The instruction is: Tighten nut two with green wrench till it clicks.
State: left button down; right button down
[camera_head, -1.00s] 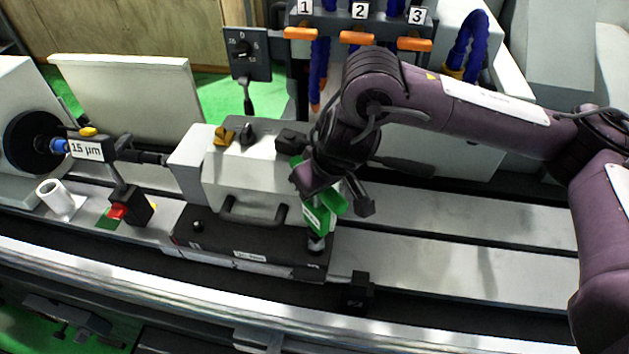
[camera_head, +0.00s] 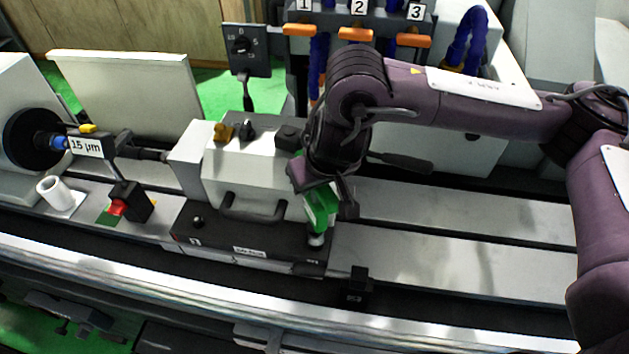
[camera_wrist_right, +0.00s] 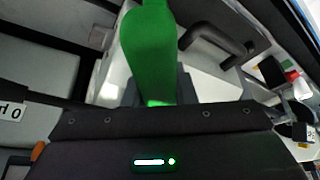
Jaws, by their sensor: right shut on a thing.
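The green wrench (camera_head: 319,206) is held by my right gripper (camera_head: 322,190) at the right end of the tailstock block. Its lower end reaches a nut (camera_head: 316,239) on the right end of the black base plate (camera_head: 270,243); whether it is fully seated cannot be told. In the right wrist view the green wrench (camera_wrist_right: 150,50) runs up from between my jaws, which are mostly hidden behind the dark gripper body. Another knob-like nut (camera_head: 198,222) sits at the left end of the base plate. My left gripper is not in view.
The light grey tailstock (camera_head: 245,180) with its black handle (camera_head: 253,210) stands just left of the wrench. A gauge labelled 15 µm (camera_head: 88,147) is at left. A small black block (camera_head: 357,288) sits on the front rail. The bare table (camera_head: 450,250) lies to the right.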

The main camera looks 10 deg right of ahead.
jog(key=shift+s+f+n, duration=0.2)
jog(key=shift+f+n, duration=0.1)
jog(key=shift+n, duration=0.2)
jog(key=shift+r, duration=0.1)
jog(key=shift+w+r, duration=0.35)
jog(key=shift+r, duration=0.35)
jog(key=shift+s+r, duration=0.15)
jog(key=shift+r, duration=1.8)
